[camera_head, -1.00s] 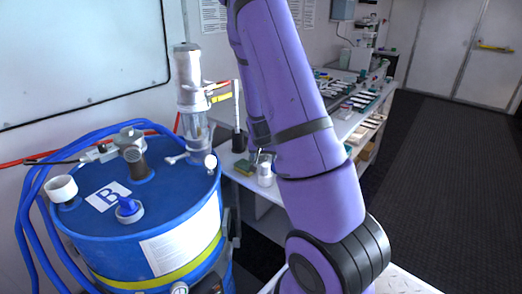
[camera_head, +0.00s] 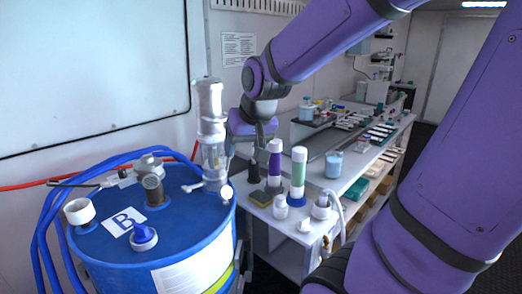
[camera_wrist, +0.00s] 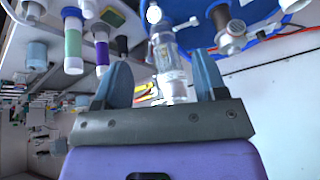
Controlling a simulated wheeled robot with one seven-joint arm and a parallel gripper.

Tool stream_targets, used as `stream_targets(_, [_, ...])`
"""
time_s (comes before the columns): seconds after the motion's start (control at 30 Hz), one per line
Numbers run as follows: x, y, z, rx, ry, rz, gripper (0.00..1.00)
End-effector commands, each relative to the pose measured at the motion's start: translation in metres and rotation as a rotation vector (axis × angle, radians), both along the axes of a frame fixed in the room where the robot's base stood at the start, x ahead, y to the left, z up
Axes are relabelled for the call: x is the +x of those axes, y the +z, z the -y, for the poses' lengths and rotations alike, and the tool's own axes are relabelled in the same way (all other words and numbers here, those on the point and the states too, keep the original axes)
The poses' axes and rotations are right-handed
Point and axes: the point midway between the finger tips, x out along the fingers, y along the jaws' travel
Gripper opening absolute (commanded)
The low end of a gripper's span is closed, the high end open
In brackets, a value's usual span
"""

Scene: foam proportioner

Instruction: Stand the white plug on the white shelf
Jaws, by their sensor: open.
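A white, hollow-topped piece (camera_head: 77,211), which looks like the white plug, sits at the left of the blue drum's top. Part of a white round piece (camera_wrist: 294,5) shows at the wrist view's top edge. The white shelf (camera_head: 345,185) is the bench top right of the drum. Small white pieces also stand on its near end, a capped jar (camera_head: 281,207) and a low piece (camera_head: 304,225), so which one is the plug is not certain. My gripper (camera_head: 258,147) is above the bench's near end, beside the clear cylinder; its fingers (camera_wrist: 162,72) are apart and empty.
Purple (camera_head: 274,165) and green (camera_head: 298,172) tubes stand on the bench, with a hose fitting (camera_head: 322,207). Blue hoses curve behind the drum.

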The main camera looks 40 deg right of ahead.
Motion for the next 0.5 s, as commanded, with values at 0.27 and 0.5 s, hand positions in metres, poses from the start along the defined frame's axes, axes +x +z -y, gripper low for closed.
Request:
stream_targets(0.27, [-0.077, 0.042, -0.048, -0.054, 0.199, 0.010, 0.65])
stream_targets(0.5, [-0.121, 0.053, -0.066, -0.099, 0.299, 0.005, 0.65])
